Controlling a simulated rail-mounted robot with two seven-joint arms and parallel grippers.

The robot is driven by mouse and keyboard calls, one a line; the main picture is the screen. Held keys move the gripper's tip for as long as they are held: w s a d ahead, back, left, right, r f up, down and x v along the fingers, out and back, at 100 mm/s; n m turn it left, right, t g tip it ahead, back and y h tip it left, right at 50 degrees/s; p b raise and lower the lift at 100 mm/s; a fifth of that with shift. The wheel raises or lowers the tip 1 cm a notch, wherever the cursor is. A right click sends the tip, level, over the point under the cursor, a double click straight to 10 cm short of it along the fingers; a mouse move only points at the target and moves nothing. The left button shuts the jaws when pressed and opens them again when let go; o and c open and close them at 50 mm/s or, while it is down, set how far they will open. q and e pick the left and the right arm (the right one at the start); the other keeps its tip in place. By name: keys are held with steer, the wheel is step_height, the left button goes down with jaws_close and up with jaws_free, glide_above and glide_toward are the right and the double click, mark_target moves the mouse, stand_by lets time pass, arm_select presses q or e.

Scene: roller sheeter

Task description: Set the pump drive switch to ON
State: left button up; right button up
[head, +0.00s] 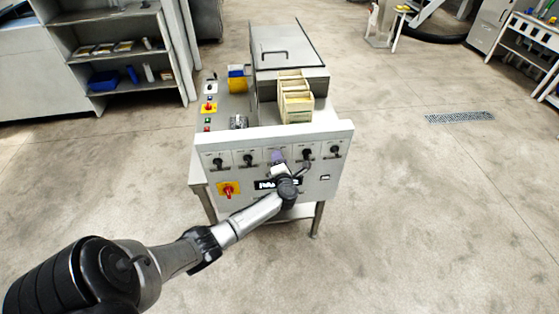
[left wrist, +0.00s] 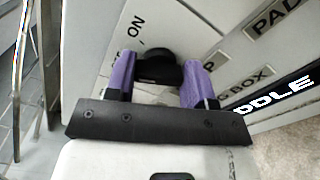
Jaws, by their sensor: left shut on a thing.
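The white control panel (head: 250,177) on the front of the machine carries a row of black rotary switches. My left gripper (head: 278,157) is at the middle of this row, in front of the panel, and covers the switch there. In the left wrist view, my left gripper's purple fingers (left wrist: 160,78) are on either side of a black switch knob (left wrist: 158,67) and shut on it. An ON label shows beside the knob. The label naming this switch cannot be read. My right gripper is not in view.
Other black switches sit at the left (head: 248,160) and right (head: 307,154) of the held one. A red rotary switch on a yellow plate (head: 229,190) is at the panel's lower left. A wooden box (head: 296,103) stands on the machine. Open floor surrounds it.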

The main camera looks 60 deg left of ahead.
arm_select(q)
steer(key=m+p, duration=0.5)
steer(key=m, duration=0.3)
steer(key=shift+f+p, duration=0.15)
steer(key=shift+p, duration=0.2)
steer(key=shift+m, duration=0.5)
steer(key=shift+f, duration=0.1)
steer(key=o, duration=0.9)
steer(key=shift+p+v, duration=0.6)
steer(key=shift+v, duration=6.35)
